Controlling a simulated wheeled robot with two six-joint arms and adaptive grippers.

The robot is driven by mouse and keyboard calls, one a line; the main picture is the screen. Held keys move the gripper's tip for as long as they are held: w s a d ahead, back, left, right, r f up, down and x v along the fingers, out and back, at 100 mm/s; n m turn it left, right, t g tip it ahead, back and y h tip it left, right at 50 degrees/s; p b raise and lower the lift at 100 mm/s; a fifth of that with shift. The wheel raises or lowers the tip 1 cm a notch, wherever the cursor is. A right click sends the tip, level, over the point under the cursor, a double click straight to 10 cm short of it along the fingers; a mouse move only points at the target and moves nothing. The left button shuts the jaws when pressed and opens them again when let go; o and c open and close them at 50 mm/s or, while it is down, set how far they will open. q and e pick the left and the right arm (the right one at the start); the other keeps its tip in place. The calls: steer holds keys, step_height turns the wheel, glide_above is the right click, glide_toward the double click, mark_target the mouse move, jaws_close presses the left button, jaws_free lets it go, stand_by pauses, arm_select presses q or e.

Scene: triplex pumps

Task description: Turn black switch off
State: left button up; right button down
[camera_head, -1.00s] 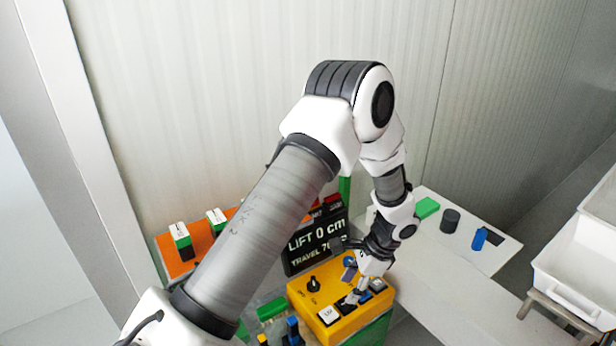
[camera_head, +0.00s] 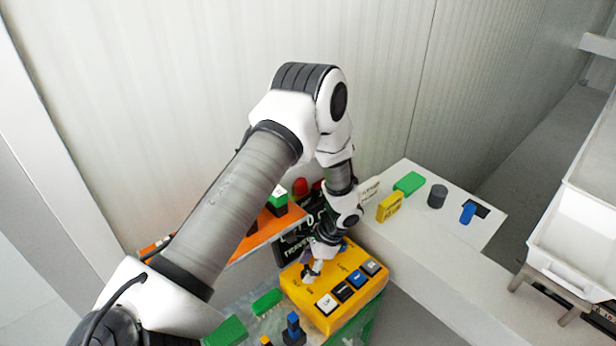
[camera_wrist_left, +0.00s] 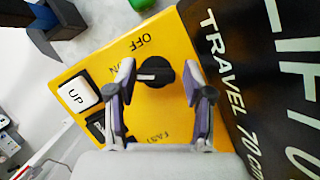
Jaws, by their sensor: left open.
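The yellow control box (camera_head: 326,313) stands below my left gripper (camera_head: 311,273). In the left wrist view its black rotary switch (camera_wrist_left: 154,72) sits beside the printed words OFF (camera_wrist_left: 138,44) and ON, and its pale marker line points toward ON. My left gripper (camera_wrist_left: 158,68) is open, with one finger on each side of the switch; whether they touch it I cannot tell. My right gripper is not in view.
A white UP button (camera_head: 327,303) and several other buttons line the box's front. A black sign (camera_wrist_left: 260,80) stands close beside the box. A green block (camera_head: 409,183), a yellow block (camera_head: 390,207) and a dark cylinder (camera_head: 437,195) are on the white table (camera_head: 440,235).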

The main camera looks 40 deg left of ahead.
arm_select(q)
steer(key=shift+d+r, duration=0.1)
steer(key=shift+d, duration=0.2)
steer(key=shift+c, duration=0.3)
steer(key=c, duration=0.6)
steer(key=shift+s, duration=0.1)
steer(key=shift+c, duration=1)
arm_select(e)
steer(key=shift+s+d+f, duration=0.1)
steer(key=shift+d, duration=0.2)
